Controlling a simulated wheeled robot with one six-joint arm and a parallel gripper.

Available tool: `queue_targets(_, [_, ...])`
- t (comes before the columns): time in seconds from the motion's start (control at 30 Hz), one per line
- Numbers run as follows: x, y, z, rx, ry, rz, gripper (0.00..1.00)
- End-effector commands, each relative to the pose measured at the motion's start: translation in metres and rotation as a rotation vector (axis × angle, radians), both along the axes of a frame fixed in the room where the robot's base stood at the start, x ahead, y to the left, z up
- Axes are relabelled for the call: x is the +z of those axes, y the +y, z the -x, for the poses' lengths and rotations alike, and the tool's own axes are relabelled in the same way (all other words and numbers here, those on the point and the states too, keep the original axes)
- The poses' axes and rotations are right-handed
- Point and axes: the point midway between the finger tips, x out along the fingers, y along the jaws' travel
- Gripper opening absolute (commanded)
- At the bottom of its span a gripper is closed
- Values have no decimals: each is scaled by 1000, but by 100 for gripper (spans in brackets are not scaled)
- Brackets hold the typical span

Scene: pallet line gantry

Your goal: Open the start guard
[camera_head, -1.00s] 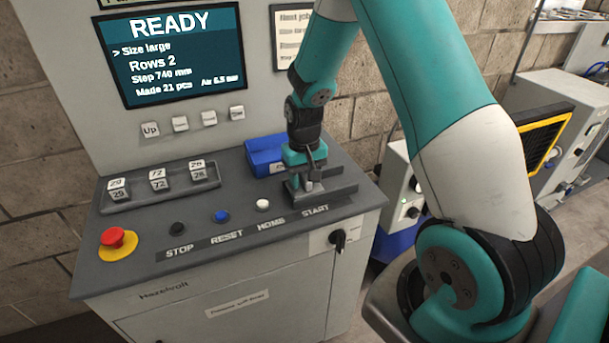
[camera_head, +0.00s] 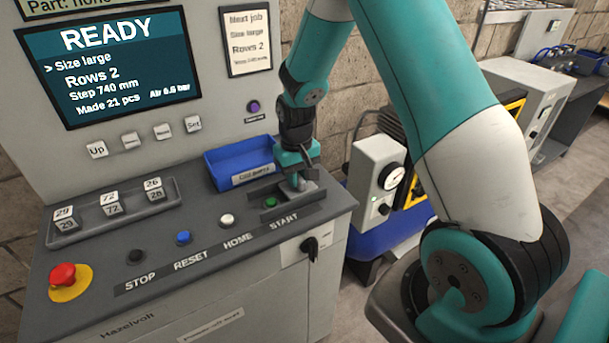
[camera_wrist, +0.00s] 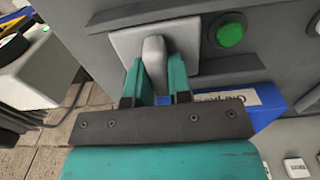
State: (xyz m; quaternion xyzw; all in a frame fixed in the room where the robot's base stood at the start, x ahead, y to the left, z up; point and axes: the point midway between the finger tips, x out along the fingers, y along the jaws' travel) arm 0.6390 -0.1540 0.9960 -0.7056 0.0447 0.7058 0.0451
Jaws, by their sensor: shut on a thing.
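The start guard is a light grey sliding plate with a raised knob (camera_wrist: 153,58), set between dark rails on the console. In the head view the guard (camera_head: 306,187) sits at the right end of its rails, above the START label. My gripper (camera_head: 298,176) points down at it and is shut on the knob; in the wrist view a teal finger of my gripper (camera_wrist: 155,78) lies on each side of the knob. The green start button (camera_head: 270,202) is uncovered beside the plate; it also shows fully in the wrist view (camera_wrist: 230,34).
A blue bin (camera_head: 240,165) stands just behind the rails. White home (camera_head: 227,220), blue reset (camera_head: 183,237) and dark stop (camera_head: 135,256) buttons lie left, then a red emergency button (camera_head: 63,275). A key switch (camera_head: 309,247) is on the front face. The screen reads READY.

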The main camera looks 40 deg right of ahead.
Motion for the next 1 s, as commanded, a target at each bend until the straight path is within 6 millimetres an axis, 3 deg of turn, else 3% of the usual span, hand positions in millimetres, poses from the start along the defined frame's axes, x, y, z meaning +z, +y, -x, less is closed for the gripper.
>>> queue_targets(0.27, [0, 3, -1, 9, 1, 0, 0])
queue_targets(0.3, [0, 3, -1, 9, 1, 0, 21])
queue_targets(0.4, [0, 2, -1, 8, 0, 0, 44])
queue_targets(0.77, [4, 2, -1, 7, -2, 0, 45])
queue_targets(0.87, [15, 2, -2, 7, -5, 1, 45])
queue_targets(1.0, [45, 2, -2, 7, -8, 1, 45])
